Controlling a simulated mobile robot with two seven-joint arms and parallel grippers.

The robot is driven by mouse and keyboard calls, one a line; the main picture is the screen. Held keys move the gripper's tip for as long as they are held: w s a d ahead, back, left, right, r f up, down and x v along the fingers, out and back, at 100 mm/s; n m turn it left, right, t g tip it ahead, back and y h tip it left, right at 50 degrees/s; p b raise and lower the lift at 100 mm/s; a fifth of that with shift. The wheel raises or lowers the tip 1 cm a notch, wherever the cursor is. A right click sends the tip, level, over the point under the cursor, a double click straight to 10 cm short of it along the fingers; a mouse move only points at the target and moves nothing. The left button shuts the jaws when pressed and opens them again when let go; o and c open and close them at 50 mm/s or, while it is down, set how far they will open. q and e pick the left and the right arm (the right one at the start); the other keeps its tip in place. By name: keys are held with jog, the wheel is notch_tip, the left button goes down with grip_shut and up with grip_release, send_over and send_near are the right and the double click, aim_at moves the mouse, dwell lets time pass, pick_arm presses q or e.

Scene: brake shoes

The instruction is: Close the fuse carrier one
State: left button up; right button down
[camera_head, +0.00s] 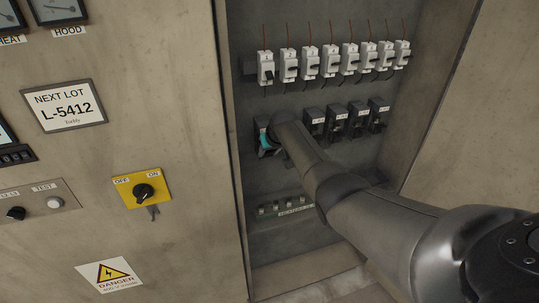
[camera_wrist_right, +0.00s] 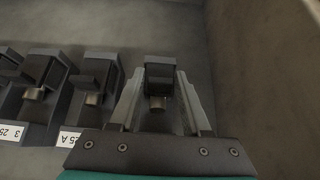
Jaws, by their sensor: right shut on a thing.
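Fuse carrier one (camera_head: 261,124) is a small black block at the left end of the lower row in the open cabinet. My right arm and gripper (camera_head: 266,144) cover much of it in the head view. In the right wrist view, the fingers of my right gripper (camera_wrist_right: 159,82) stand on both sides of the black carrier handle (camera_wrist_right: 159,70) and are shut on it. A metal cylinder shows under the handle. I cannot tell how far the carrier is tilted. My left gripper is not in view.
More black fuse carriers (camera_head: 337,121) stand to the right in the same row; two show in the right wrist view (camera_wrist_right: 97,80). A row of white breakers (camera_head: 331,61) is above. The cabinet's left edge (camera_head: 228,150) is close to the gripper. A yellow switch (camera_head: 138,188) is on the left panel.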

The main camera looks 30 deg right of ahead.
jog(key=shift+w+g+b, duration=0.15)
jog(key=shift+g+b, duration=0.45)
jog(key=shift+b, duration=0.1)
dwell(0.3)
jog(key=c, duration=0.6)
grip_release()
jog(key=shift+o, duration=0.2)
jog(key=shift+r, duration=0.15)
jog(key=p+v, duration=0.2)
jog(key=shift+d+r, duration=0.1)
jog(key=shift+r, duration=0.2)
jog(key=p+v, duration=0.2)
jog(key=v, duration=1)
jog(key=shift+r+p, duration=0.25)
jog(key=shift+p, duration=0.15)
